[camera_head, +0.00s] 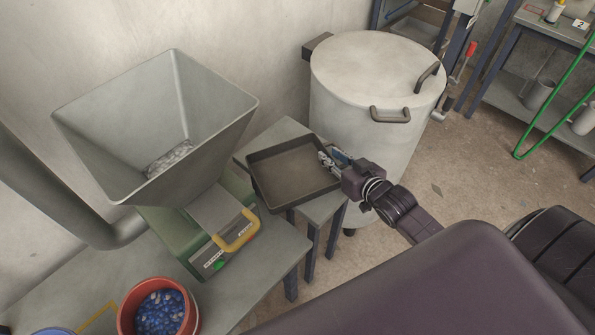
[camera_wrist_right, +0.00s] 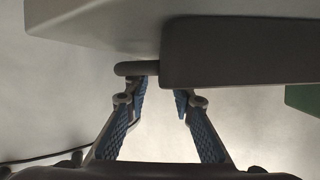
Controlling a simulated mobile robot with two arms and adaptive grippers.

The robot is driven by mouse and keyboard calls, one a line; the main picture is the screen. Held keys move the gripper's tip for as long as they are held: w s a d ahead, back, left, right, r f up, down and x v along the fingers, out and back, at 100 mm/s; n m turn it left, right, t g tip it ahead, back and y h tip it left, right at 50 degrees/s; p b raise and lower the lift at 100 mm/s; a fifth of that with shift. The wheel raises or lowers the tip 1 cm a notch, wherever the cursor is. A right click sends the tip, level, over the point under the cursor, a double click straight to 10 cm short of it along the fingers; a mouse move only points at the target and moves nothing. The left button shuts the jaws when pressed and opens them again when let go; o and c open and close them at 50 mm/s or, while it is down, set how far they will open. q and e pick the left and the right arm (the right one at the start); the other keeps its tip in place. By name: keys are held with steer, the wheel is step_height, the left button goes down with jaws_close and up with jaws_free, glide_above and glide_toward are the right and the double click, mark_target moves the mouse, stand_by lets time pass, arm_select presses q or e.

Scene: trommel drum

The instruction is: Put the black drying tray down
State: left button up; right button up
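The black drying tray (camera_head: 290,178) is a shallow dark rectangular pan, empty inside. In the head view it shows level over the small grey side table (camera_head: 283,131), with its left corner past the table's edge. Whether it touches the tabletop I cannot tell. My right gripper (camera_head: 331,160) is at the tray's right rim. In the right wrist view the blue-padded fingers (camera_wrist_right: 162,88) reach up to the tray's dark side (camera_wrist_right: 240,50) and a short dark bar (camera_wrist_right: 136,68). Their tips are partly hidden there, so their grip is unclear. My left gripper is not visible.
A hopper (camera_head: 165,125) on a green machine stands left of the tray. A large lidded drum (camera_head: 370,75) stands close behind it. A red bucket (camera_head: 160,305) with blue pieces sits on the front bench (camera_head: 255,265). Open floor lies to the right.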

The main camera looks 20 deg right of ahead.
steer(key=shift+x, duration=0.95)
jaws_close()
steer(key=shift+r, duration=0.1)
step_height(320, 180, up, 20)
steer(key=p, duration=0.2)
